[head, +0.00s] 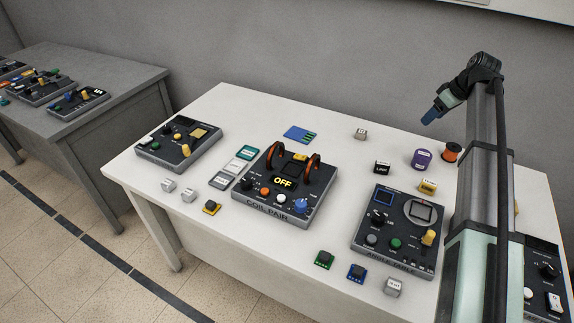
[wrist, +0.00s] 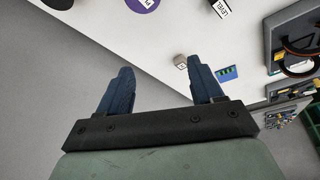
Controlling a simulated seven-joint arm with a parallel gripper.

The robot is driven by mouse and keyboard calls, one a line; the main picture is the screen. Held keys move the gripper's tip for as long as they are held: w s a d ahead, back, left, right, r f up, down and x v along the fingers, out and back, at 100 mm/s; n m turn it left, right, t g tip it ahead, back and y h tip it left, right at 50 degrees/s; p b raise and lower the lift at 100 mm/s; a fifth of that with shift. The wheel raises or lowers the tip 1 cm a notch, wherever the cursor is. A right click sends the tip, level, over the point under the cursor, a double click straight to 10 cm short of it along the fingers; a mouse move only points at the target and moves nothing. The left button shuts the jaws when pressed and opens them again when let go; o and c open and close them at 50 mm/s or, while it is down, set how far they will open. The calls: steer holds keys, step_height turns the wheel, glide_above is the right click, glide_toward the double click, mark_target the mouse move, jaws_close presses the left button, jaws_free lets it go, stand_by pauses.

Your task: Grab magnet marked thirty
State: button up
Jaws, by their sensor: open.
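Several small pale cubes lie on the white table, and no marking reading thirty is legible on any of them. One pale cube (head: 360,134) sits alone near the back edge; a pale cube (wrist: 181,62) also shows beyond my fingers in the wrist view. Two light cubes, a left one (head: 168,184) and a right one (head: 188,195), lie at the left front, and another labelled block (head: 393,286) is at the front right. My gripper (wrist: 166,88) is open and empty, its two blue fingers apart. In the head view my gripper (head: 432,115) is raised above the back right of the table.
The coil pair box (head: 262,210), its display reading OFF, stands mid-table. The angle table box (head: 386,255) is right of it. A blue card (head: 300,134), black block (head: 382,167), purple cylinder (head: 421,159) and orange spool (head: 452,152) lie toward the back. A grey side table (head: 120,88) stands left.

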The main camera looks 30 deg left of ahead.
steer(key=s+a+n+g, duration=0.1)
steer(key=s+a+n, duration=0.15)
steer(key=a, duration=0.85)
steer(key=s+a+n, duration=0.1)
steer(key=s+a, duration=0.2)
steer(key=a, duration=0.8)
steer(key=n+g+h, duration=0.1)
steer(key=n+h, duration=0.1)
steer(key=h, duration=0.2)
glide_above(166, 182)
step_height(166, 182, down, 5)
step_height(166, 182, down, 13)
steer(key=shift+f, duration=0.15)
steer(key=shift+c, duration=0.3)
